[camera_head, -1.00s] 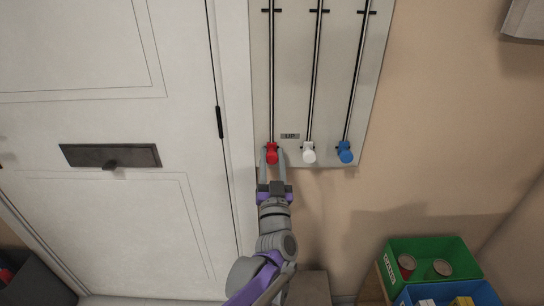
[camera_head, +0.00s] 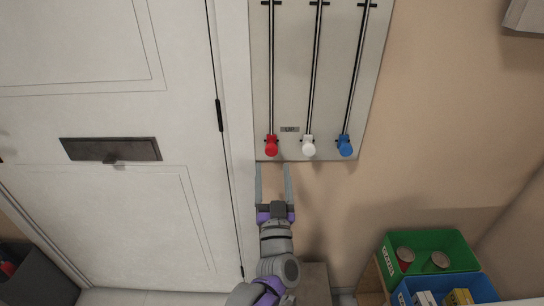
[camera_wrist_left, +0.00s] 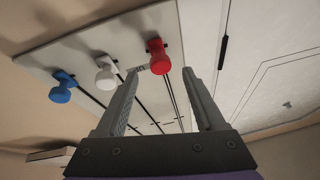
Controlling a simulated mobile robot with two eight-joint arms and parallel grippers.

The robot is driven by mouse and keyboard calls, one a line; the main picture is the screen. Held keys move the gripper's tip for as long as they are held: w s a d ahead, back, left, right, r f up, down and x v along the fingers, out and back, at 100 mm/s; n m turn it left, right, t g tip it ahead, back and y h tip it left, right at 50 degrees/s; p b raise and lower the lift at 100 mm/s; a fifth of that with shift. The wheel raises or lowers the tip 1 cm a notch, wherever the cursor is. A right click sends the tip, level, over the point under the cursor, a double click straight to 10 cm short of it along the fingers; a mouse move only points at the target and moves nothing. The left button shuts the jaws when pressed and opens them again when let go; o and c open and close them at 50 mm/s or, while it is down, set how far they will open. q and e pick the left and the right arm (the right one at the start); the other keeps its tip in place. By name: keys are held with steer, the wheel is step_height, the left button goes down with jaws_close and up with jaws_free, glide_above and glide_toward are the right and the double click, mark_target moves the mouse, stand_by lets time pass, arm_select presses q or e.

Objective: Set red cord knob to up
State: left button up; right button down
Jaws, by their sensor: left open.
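The red cord knob (camera_head: 271,146) hangs at the bottom of the left cord on a pale wall board (camera_head: 290,90), near the lower black mark. It also shows in the left wrist view (camera_wrist_left: 159,58), just beyond the fingertips. My left gripper (camera_head: 272,168) is open and empty, just below the red knob and apart from it. Its two fingers also show in the left wrist view (camera_wrist_left: 160,78). A white knob (camera_head: 308,146) and a blue knob (camera_head: 345,146) hang to the right at about the same height. My right gripper is not in view.
A white door (camera_head: 110,210) with a dark handle plate (camera_head: 110,149) stands left of the board. A green bin (camera_head: 430,245) and a blue bin (camera_head: 475,284) with cans and boxes stand at the lower right. The wall below the board is clear.

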arm_select(q)
steer(key=v, duration=0.4)
steer(key=shift+s+f, duration=0.1)
steer(key=shift+s, duration=0.1)
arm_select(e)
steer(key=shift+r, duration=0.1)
arm_select(q)
steer(key=s+a+f+n+g+h, duration=0.1)
steer(key=s+a+f+g, duration=0.85)
steer(key=s, duration=0.35)
steer(key=s+a+f+g, duration=0.8)
steer(key=s+f, duration=0.3)
steer(key=s, duration=0.2)
step_height(320, 180, up, 20)
steer(key=w+p, duration=0.1)
steer(key=p, duration=1.7)
steer(key=shift+a, duration=0.3)
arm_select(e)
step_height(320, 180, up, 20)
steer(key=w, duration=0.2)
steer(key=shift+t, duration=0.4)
